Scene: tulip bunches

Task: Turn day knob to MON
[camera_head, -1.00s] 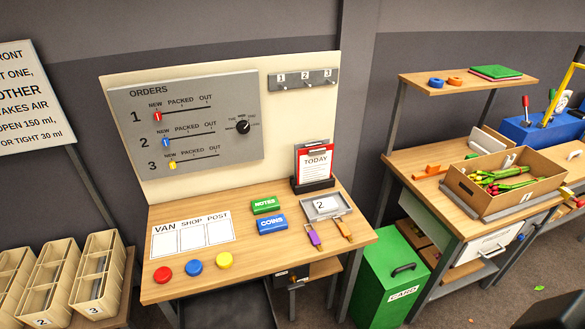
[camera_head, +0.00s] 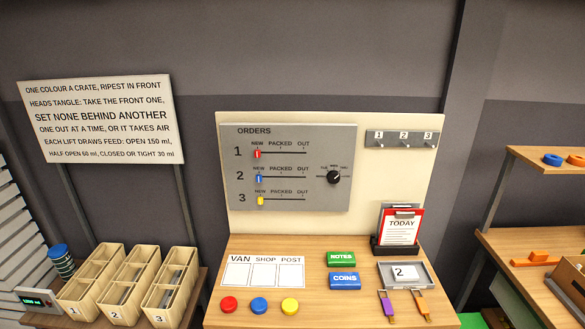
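The day knob (camera_head: 334,177) is a round black dial on the right part of the grey ORDERS panel (camera_head: 290,195). Small day labels surround it, too small to read surely. A light mark shows near its upper edge, but I cannot tell which day it points to. The panel stands upright on the cream backboard behind the desk. Neither of my grippers shows in the head view.
The wooden desk (camera_head: 238,312) below the panel holds red, blue and yellow buttons, a green NOTES box (camera_head: 342,258), a blue COINS box (camera_head: 344,281), a grey tray (camera_head: 420,274) and a TODAY clipboard (camera_head: 402,228). Numbered crates (camera_head: 128,290) stand at left.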

